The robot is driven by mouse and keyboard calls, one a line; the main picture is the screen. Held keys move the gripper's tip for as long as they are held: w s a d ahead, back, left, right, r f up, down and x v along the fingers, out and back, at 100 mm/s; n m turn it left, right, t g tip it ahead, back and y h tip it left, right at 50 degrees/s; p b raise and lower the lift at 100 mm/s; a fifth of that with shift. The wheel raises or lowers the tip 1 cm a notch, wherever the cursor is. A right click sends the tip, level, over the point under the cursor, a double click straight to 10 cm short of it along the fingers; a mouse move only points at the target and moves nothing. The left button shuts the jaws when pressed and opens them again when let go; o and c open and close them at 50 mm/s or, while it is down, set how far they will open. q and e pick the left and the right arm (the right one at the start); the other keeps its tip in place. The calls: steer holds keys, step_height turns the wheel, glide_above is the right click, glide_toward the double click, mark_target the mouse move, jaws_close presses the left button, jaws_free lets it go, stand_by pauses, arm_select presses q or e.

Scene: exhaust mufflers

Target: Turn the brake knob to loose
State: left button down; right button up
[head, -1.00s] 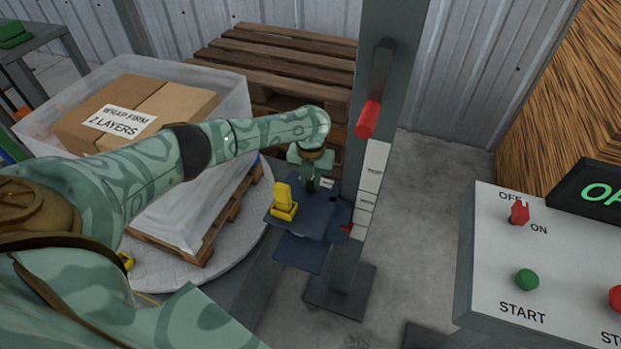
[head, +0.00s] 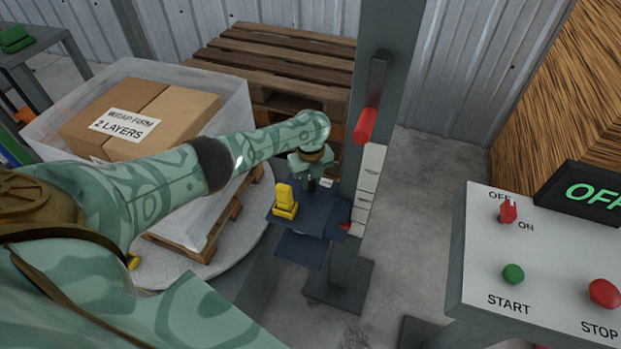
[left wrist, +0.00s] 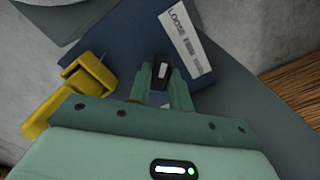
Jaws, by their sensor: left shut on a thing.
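The brake knob (left wrist: 162,75) is small and black with a white mark on top, on the dark blue carriage plate (head: 290,221). My left gripper (head: 311,184) points down at the plate and is shut on the knob. In the left wrist view its two fingers (left wrist: 164,88) sit on either side of the knob. The knob's white mark runs roughly up the picture there. A white label (left wrist: 187,42) beside the knob reads LOOSE at its upper end; the rest is too blurred to read. My right gripper is not in view.
A yellow part (head: 285,202) stands on the plate close to my gripper, left of it. The grey mast (head: 378,160) with a red-ended handle (head: 366,125) rises at the right. A control panel (head: 540,260) stands at right.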

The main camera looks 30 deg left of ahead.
mark_target(311, 182)
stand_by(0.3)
arm_select(q)
steer(key=c, duration=1.3)
jaws_free()
step_height(311, 182, up, 16)
steer(key=p, duration=0.8)
steer(key=shift+r, duration=0.15)
